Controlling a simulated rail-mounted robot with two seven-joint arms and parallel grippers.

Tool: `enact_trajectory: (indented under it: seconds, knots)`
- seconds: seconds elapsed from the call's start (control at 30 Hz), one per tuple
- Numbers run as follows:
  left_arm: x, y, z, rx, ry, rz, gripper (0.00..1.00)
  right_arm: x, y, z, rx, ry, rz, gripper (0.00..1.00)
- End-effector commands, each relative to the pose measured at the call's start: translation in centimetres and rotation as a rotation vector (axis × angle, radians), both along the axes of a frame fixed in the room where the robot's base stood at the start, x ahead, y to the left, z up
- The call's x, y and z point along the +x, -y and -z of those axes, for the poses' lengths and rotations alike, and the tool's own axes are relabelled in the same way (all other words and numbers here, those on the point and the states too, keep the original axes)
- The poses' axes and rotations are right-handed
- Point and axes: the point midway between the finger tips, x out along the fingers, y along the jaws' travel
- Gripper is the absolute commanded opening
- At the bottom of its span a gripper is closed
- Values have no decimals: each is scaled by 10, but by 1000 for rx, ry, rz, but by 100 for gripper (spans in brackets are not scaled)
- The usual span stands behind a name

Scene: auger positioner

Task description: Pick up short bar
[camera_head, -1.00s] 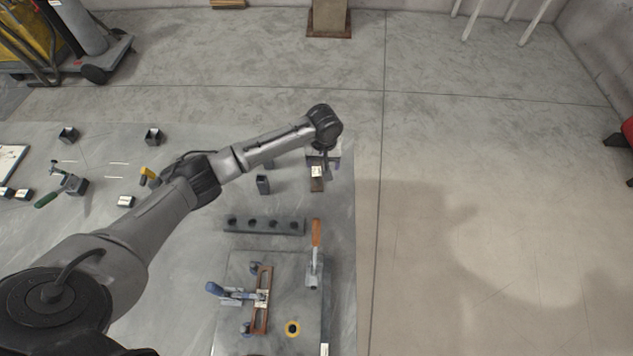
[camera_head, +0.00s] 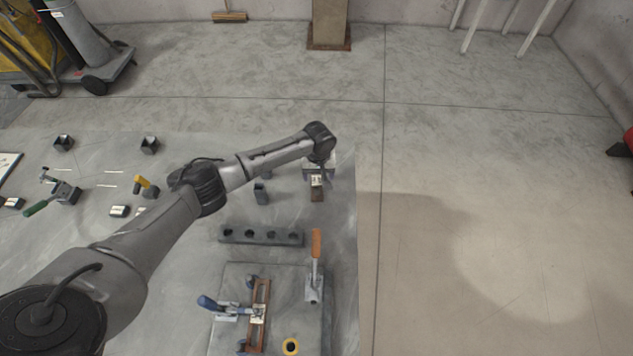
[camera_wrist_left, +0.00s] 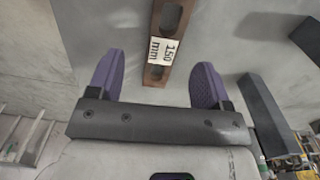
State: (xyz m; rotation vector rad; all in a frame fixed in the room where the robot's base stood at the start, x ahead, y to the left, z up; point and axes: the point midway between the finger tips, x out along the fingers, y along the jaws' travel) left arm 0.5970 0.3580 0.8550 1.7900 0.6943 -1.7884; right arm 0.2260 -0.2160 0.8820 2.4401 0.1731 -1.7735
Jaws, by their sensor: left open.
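The short bar (camera_wrist_left: 158,75) is a brown slotted bar with a white "150 mm" label in the left wrist view. In the head view the bar (camera_head: 317,194) lies near the right edge of the grey table. My left gripper (camera_wrist_left: 157,70) is open, with a purple finger pad on each side of the bar's near end. The pads look apart from the bar, and their height above it is hard to judge. In the head view my left gripper (camera_head: 319,173) hangs over the bar's far part and hides it. My right gripper is not in view.
A dark block with several holes (camera_head: 261,235) lies nearer. A small dark block (camera_head: 261,193) stands left of the bar.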

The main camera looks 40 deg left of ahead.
Motion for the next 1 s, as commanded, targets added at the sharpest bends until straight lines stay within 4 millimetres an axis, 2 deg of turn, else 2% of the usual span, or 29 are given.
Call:
enact_trajectory:
  seconds: [0.3, 0.43, 0.7, 1.0]
  knots:
    - [-2, -5, 41, 0, -3, 0, 72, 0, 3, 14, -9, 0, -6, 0]
    - [-2, -5, 48, -1, -1, 0, 72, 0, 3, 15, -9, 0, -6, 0]
    - [-2, -5, 49, 0, -1, 1, 72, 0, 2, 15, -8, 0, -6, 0]
    - [-2, -6, 49, 0, -1, 0, 45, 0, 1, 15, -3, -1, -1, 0]
